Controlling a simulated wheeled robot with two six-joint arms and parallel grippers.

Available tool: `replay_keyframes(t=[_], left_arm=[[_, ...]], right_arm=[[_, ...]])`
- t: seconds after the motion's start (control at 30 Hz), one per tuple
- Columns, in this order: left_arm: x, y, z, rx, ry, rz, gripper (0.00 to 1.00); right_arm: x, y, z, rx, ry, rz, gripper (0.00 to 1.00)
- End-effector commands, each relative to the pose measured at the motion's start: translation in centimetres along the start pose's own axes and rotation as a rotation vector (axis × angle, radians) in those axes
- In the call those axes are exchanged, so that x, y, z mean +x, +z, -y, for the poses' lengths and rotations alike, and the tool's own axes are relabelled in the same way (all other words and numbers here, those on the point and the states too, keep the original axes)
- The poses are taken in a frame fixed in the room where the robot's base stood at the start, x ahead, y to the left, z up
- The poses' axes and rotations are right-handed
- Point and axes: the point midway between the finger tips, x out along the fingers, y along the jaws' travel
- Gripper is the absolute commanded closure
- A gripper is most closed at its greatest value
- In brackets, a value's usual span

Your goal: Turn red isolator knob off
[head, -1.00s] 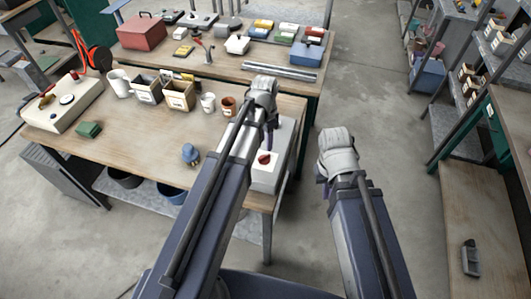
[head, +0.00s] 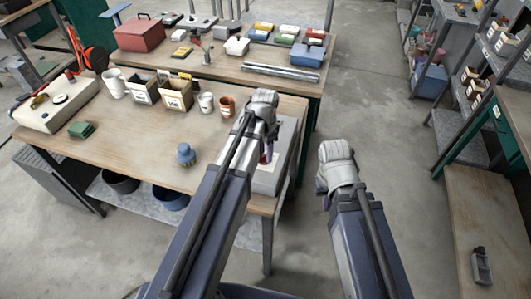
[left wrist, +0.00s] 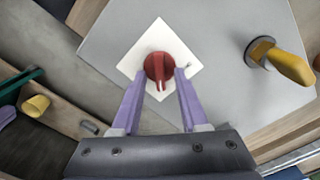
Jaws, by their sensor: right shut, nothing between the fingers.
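The red isolator knob (left wrist: 159,67) sits on a white square plate (left wrist: 142,48) on a grey box (left wrist: 225,30). In the left wrist view its grip ridge points toward my gripper. My left gripper (left wrist: 159,73) is open, with one purple finger on each side of the knob's near part; contact cannot be told. In the head view my left gripper (head: 268,156) is over the grey box (head: 286,150) at the bench's right end and mostly hides the knob. My right gripper (head: 325,201) is shut and empty, right of the bench above the floor.
A yellow-handled fitting (left wrist: 285,63) stands on the same box, right of the knob. A blue object (head: 186,155), brown cup (head: 227,106) and white cup (head: 206,103) stand on the wooden bench (head: 140,150). Open floor (head: 365,110) lies to the right.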

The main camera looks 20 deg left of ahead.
Motion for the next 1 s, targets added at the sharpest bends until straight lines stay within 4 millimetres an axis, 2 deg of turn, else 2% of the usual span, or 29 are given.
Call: replay_keyframes(t=[0.03, 0.37, 1.0], left_arm=[[-0.01, 0.00, 0.00, 0.000, 0.000, 0.000, 0.63], [0.00, 0.00, 0.00, 0.000, 0.000, 0.000, 1.00], [0.01, 0.00, 0.02, -0.037, 0.000, 0.000, 1.00]], right_arm=[[-0.01, 0.00, 0.00, 0.000, 0.000, 0.000, 1.00], [0.00, 0.00, 0.00, 0.000, 0.000, 0.000, 1.00], [0.01, 0.00, 0.00, 0.000, 0.000, 0.000, 1.00]])
